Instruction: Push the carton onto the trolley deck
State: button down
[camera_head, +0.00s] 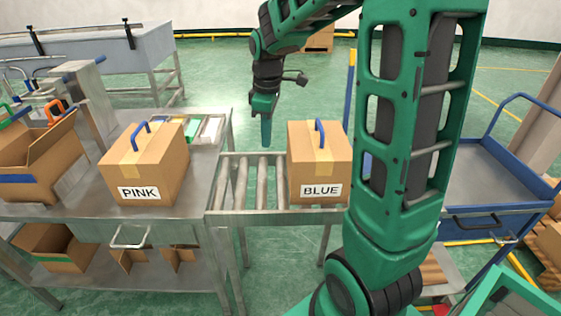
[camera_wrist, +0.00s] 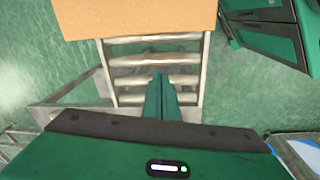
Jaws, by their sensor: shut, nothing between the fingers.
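A brown carton labelled BLUE (camera_head: 320,165), with a blue strap handle on top, stands upright on the roller conveyor (camera_head: 250,185) at its right end. My gripper (camera_head: 266,143) points down, shut and empty, to the left of this carton, over the far part of the rollers and apart from it. In the wrist view the shut fingers (camera_wrist: 161,78) show over the rollers, with the carton (camera_wrist: 135,15) at the top edge. The blue trolley with a grey deck (camera_head: 490,175) stands at the right. My arm hides the space between the carton and the trolley.
A carton labelled PINK (camera_head: 145,165) stands on the steel table (camera_head: 60,210) left of the conveyor. Open cartons (camera_head: 40,160) lie at the far left. A small parts tray (camera_head: 205,130) is behind the PINK carton. The rollers left of the BLUE carton are clear.

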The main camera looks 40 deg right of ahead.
jog(key=d+f, duration=0.1)
jog(key=f, duration=0.2)
jog(key=d+f+n, duration=0.1)
jog(key=d+f, duration=0.1)
jog(key=f, duration=0.2)
jog(key=w+d+f+n+g, duration=0.1)
jog(key=f, duration=0.3)
jog(key=shift+d+f, duration=0.15)
jog(key=shift+d, duration=0.25)
jog(key=shift+s+d, duration=0.4)
jog(key=shift+d, duration=0.3)
